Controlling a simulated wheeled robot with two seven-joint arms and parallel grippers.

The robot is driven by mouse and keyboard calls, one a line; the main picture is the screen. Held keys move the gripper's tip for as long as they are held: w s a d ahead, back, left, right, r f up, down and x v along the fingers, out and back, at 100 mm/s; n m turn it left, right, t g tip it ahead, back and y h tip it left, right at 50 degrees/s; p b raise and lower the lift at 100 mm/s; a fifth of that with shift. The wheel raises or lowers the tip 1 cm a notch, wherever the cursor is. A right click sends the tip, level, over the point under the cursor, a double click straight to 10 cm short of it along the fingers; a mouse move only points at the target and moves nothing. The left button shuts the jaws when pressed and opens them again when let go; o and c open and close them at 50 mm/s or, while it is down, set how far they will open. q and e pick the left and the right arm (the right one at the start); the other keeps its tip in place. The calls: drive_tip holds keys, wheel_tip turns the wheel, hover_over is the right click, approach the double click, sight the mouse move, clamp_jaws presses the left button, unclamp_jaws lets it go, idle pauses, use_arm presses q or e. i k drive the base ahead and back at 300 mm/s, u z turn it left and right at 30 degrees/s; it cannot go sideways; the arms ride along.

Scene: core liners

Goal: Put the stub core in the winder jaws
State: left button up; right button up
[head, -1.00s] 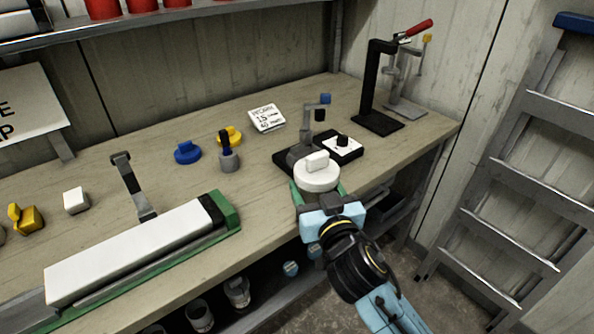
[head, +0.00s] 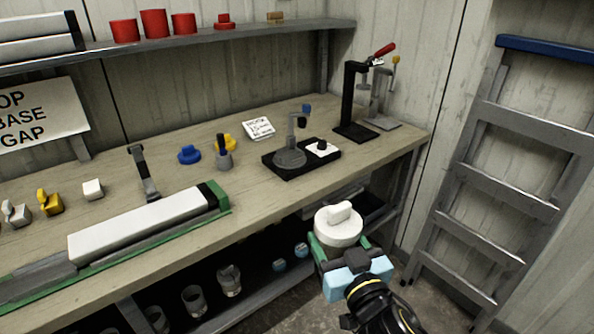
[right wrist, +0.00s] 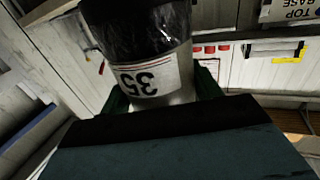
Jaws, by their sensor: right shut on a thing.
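My right gripper (head: 338,246) is shut on a short cylinder with a white knobbed cap (head: 338,226), held upright in front of the bench's front edge, clear of the bench. In the right wrist view the cylinder (right wrist: 150,75) has a white label reading 35, upside down, and a dark glossy section. I take it for the stub core. On the bench behind it stands a black-based fixture (head: 275,172) with a grey disc, a post with a blue-topped arm, and a white plate with a black knob. I cannot tell which part is the winder jaws. My left gripper is not in view.
A long white bar (head: 140,225) lies in a green-edged cradle on the bench (head: 255,205). Small blue, yellow and white pieces stand behind it. A black stand with a red lever (head: 356,100) is at the back right. A grey ladder (head: 500,180) leans at the right.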

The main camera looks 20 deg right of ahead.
sight(290, 158)
drive_tip(key=z, duration=0.5)
drive_tip(key=i, duration=1.25)
drive_tip(key=u, duration=0.5)
